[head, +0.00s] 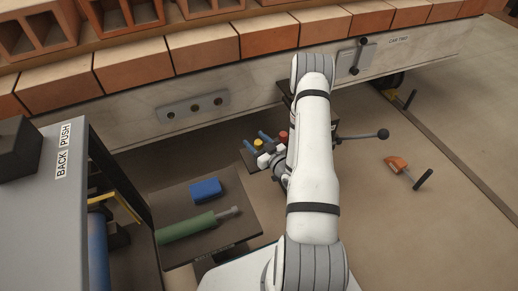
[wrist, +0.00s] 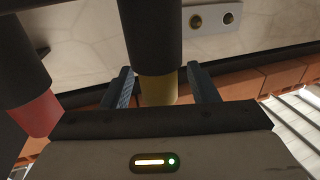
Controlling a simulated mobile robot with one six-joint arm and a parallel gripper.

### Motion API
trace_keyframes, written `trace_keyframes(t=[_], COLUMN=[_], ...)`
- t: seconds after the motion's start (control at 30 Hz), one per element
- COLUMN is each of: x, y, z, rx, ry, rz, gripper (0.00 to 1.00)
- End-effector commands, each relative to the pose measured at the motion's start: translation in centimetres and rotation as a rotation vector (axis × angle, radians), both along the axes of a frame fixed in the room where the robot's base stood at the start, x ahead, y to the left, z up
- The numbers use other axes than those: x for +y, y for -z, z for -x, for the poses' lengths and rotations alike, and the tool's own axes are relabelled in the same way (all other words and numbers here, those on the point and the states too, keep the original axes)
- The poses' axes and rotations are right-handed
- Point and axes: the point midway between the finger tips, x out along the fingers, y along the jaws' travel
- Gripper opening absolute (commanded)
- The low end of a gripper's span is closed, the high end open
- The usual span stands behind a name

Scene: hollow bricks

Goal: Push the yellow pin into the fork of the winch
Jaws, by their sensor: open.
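The yellow pin (wrist: 158,90) shows in the wrist view as a yellow end on a thick black cylinder. It stands between the two blue fingers of my gripper (wrist: 163,86), with a visible gap on each side. In the head view my gripper (head: 258,141) is open low beside the wall, with the yellow end (head: 258,143) between its fingers. A similar red-ended piece (wrist: 38,115) is to the left in the wrist view; its red end also shows in the head view (head: 283,135). My arm hides much of that spot, and I cannot make out the fork.
An orange piece (head: 397,162) lies on the floor. A dark tray (head: 240,226) holds a blue block (head: 205,190) and a green tool (head: 186,229). A grey cabinet (head: 62,220) stands left.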

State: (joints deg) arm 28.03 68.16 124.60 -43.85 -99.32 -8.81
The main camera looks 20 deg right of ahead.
Motion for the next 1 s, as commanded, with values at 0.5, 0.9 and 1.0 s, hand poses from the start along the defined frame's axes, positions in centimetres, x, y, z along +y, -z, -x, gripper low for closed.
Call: trace_keyframes(t=[0.5,0.9,1.0], x=[0.13,0.07,0.06], y=[-0.06,-0.04,-0.05], z=[-0.73,-0.71,-0.71], rx=[0.0,0.001,0.0], ry=[0.002,0.003,0.003], rz=[0.0,0.0,0.0], gripper=[0.38,0.05,0.05])
